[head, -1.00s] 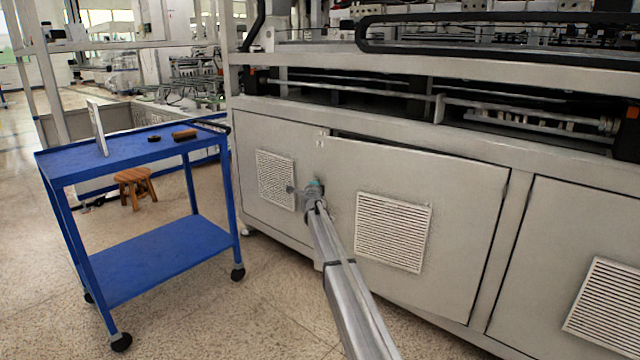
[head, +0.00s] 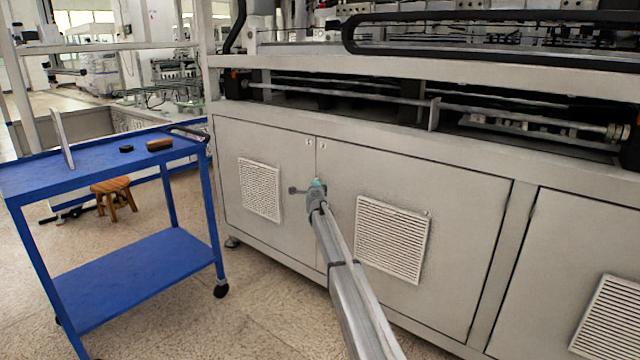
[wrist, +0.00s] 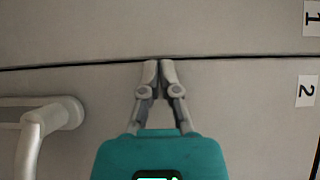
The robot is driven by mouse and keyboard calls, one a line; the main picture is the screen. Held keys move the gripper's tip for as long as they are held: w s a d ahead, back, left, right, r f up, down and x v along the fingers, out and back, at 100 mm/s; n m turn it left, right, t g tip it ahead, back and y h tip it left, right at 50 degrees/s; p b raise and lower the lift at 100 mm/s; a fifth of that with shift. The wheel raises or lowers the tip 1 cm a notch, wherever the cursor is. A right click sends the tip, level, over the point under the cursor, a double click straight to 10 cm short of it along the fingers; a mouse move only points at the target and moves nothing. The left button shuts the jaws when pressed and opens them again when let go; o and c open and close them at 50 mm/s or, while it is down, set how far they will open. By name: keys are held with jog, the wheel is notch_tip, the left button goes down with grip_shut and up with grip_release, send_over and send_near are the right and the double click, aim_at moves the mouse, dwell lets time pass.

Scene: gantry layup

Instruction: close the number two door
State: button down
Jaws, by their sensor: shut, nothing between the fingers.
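The number two door (head: 455,215) is the grey cabinet panel right of a vertical seam, with a louvred vent. It appears flush with the number one door (head: 290,150) on its left. In the wrist view the number two door (wrist: 250,130) lies below a thin dark seam and carries a "2" label (wrist: 306,91). A pale handle (wrist: 60,115) stands out from it at the left. My gripper (wrist: 160,64) is shut and empty, with its fingertips at the seam; I cannot tell whether they touch. In the head view my gripper (head: 316,188) is in front of the seam.
A blue trolley (head: 150,265) with small items on top stands left of the cabinet. A wooden stool (head: 115,195) is behind it. Another vented panel (head: 570,260) is at the right. The speckled floor is open between trolley and cabinet.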

jog(key=shift+w+d+r+h, duration=0.2)
jog(key=shift+w+d+h, duration=0.1)
jog(key=shift+w+d, duration=0.55)
jog(key=shift+w+r, duration=0.1)
jog(key=shift+w, duration=0.15)
jog(key=shift+s, duration=0.1)
jog(key=s+a, duration=0.9)
jog(key=s, duration=0.4)
jog(key=shift+s+a, duration=0.3)
jog(key=shift+a, duration=0.05)
